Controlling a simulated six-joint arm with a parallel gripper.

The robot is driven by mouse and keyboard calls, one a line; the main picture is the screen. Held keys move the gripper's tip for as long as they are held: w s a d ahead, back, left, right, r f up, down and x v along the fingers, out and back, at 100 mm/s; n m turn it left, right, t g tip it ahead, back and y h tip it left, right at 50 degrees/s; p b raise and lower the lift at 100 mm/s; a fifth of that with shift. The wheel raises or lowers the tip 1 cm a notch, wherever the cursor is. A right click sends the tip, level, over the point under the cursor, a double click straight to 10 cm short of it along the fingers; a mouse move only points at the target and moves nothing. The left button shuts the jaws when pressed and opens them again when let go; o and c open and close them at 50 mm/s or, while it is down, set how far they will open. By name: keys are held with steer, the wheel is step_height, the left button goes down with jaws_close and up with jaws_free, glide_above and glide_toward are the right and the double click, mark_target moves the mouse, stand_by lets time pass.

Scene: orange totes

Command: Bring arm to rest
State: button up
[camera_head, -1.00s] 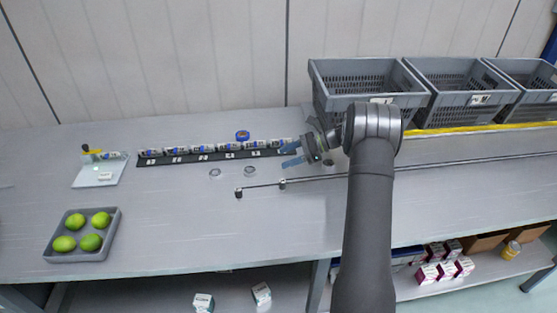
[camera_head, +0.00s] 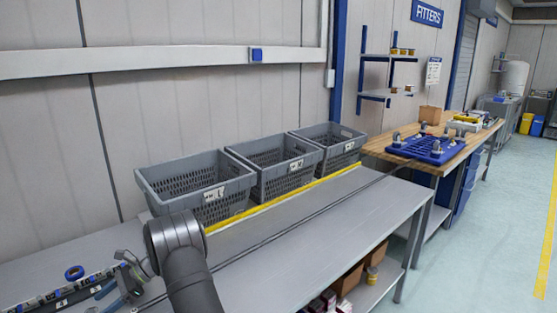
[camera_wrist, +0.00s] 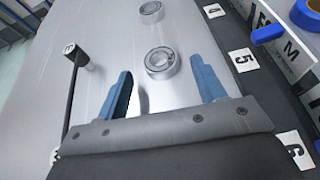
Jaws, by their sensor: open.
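My arm shows at the lower left of the head view, with my gripper (camera_head: 108,290) low over the grey bench beside the numbered rack (camera_head: 62,290). In the wrist view my gripper (camera_wrist: 165,88) has its two blue fingers spread apart with nothing between them. Two metal rings lie on the bench ahead of the fingers: a nearer ring (camera_wrist: 162,62) and a farther ring (camera_wrist: 151,10). Number labels, one reading 5 (camera_wrist: 243,60), run along the dark rack at the right. A blue roll (camera_wrist: 308,14) lies beyond it.
Three grey totes, left (camera_head: 200,200), middle (camera_head: 279,172) and right (camera_head: 335,150), stand along the bench's back behind a yellow strip (camera_head: 290,196). A thin dark rod (camera_head: 300,229) runs along the bench. A wooden bench with a blue tray (camera_head: 425,150) stands beyond. The grey bench's right part is clear.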

steer(key=shift+x, duration=1.05)
step_height(320, 180, up, 2)
steer(key=shift+r, duration=0.95)
steer(key=shift+f, duration=0.1)
